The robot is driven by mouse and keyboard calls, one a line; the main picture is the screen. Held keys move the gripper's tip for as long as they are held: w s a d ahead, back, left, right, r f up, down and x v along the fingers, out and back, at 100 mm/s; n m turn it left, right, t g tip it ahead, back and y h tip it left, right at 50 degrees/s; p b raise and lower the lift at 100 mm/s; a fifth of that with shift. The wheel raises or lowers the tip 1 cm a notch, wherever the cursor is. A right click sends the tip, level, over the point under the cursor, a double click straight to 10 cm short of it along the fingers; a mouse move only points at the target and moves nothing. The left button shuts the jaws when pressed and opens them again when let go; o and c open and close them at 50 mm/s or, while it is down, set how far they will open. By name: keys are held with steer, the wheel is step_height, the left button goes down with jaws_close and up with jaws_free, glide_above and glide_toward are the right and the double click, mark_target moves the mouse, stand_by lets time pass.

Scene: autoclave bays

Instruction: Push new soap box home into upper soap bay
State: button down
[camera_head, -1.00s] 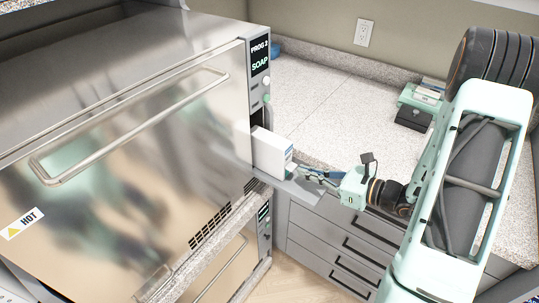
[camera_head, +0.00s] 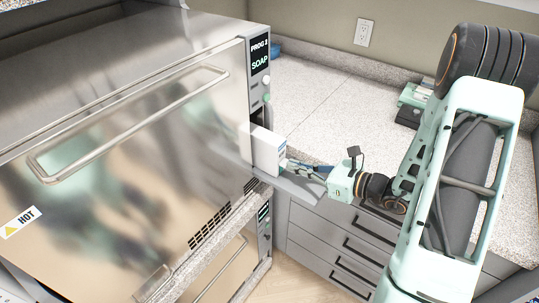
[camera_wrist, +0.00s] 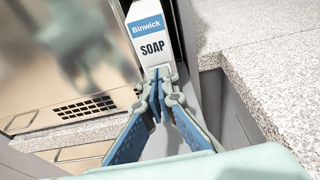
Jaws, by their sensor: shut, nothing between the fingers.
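The soap box (camera_head: 267,150) is white and stands upright on a grey ledge (camera_head: 302,188) at the autoclave's right front edge. Its far part is inside the upper soap bay (camera_head: 245,143), and its near part sticks out. In the wrist view the box (camera_wrist: 151,45) shows its end, with a blue "Binwick" band and the word SOAP. My gripper (camera_head: 288,165) is shut and empty, with its tips at the box's outer end. In the wrist view the fingertips (camera_wrist: 159,80) overlap the box's lower end and appear to touch it.
The upper autoclave (camera_head: 130,130) has a long door handle and a HOT label; its panel (camera_head: 260,55) reads PROG 2 SOAP. A lower unit (camera_head: 263,225) sits beneath. The speckled counter (camera_head: 330,105) is mostly clear, with a dark item (camera_head: 408,117) at the back right.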

mark_target(263, 150)
steer(key=shift+w+a+b, duration=0.35)
steer(key=shift+w+a, duration=0.8)
steer(key=shift+a, duration=0.4)
steer(key=shift+w+a+b, duration=0.4)
steer(key=shift+w+a, duration=0.7)
steer(key=shift+a, duration=0.45)
steer(key=shift+w+a+b, duration=0.35)
steer(key=shift+w+a, duration=0.8)
steer(key=shift+a, duration=0.4)
steer(key=shift+s+d, duration=1.2)
steer(key=shift+d, duration=0.4)
steer(key=shift+s+d, duration=1.15)
steer(key=shift+d, duration=0.5)
steer(key=shift+s+d, duration=1.2)
steer(key=shift+d, duration=0.4)
